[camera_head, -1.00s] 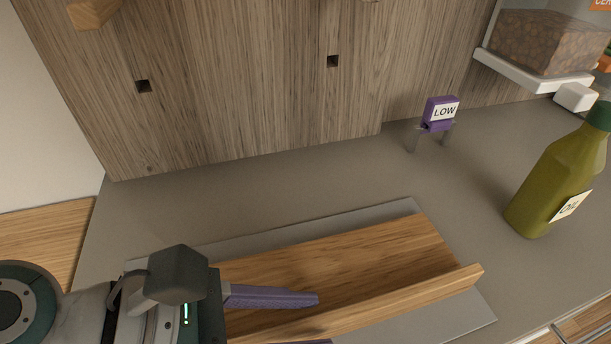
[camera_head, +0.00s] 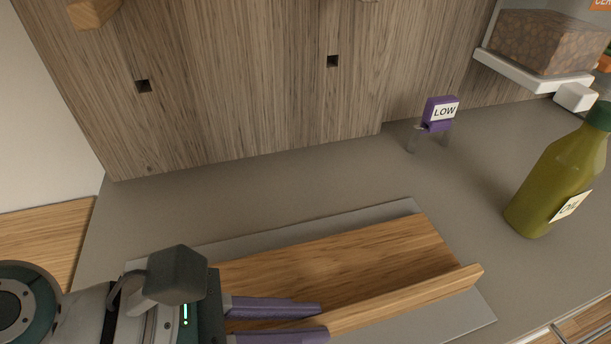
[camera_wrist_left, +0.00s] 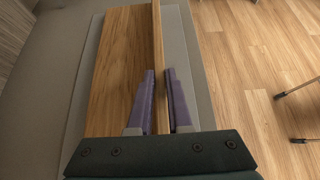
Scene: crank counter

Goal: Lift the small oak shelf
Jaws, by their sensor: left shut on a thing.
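The small oak shelf (camera_head: 345,262) lies on a grey mat on the counter, with a raised lip (camera_head: 410,300) along its near edge. It also shows in the left wrist view (camera_wrist_left: 122,65), running away from the gripper. My left gripper (camera_head: 325,322) is at the shelf's left part, its two purple fingers on either side of the lip. In the left wrist view the left gripper (camera_wrist_left: 160,80) is shut on the lip, one finger on each face. I cannot see the shelf clear of the mat. My right gripper is not in view.
The grey mat (camera_head: 480,312) lies under the shelf. A green oil bottle (camera_head: 555,180) stands at the right. A purple "LOW" sign (camera_head: 440,112) stands behind. The wooden back panel (camera_head: 240,80) has two square holes. The counter (camera_head: 310,185) between is clear.

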